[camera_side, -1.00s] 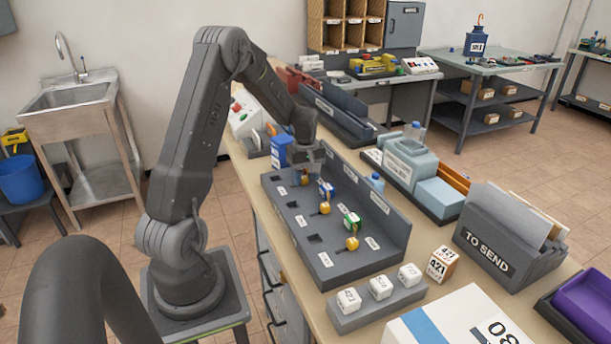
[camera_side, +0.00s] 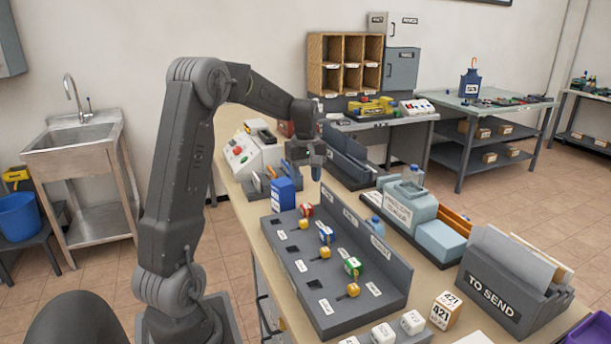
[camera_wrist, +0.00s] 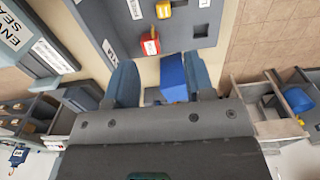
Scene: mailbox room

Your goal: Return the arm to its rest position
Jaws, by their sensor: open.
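My gripper (camera_side: 306,170) hangs above the workbench, pointing down, over the far end of the grey key rack (camera_side: 318,303). In the wrist view its two blue-grey fingers (camera_wrist: 160,85) stand apart with nothing held between them. A blue box (camera_side: 283,195) stands on the bench below and left of my gripper; it also shows in the wrist view (camera_wrist: 173,77), below the gap between the fingers. The rack holds several yellow-headed keys, with red, blue and green tags beside some of them. A red tag (camera_side: 307,210) is at the rack's far end.
The TO SEND holder (camera_side: 497,290) and the pale blue machine (camera_side: 395,207) stand on the right side of the bench. A numbered cube (camera_side: 446,310) sits near the front. The air around my gripper looks free.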

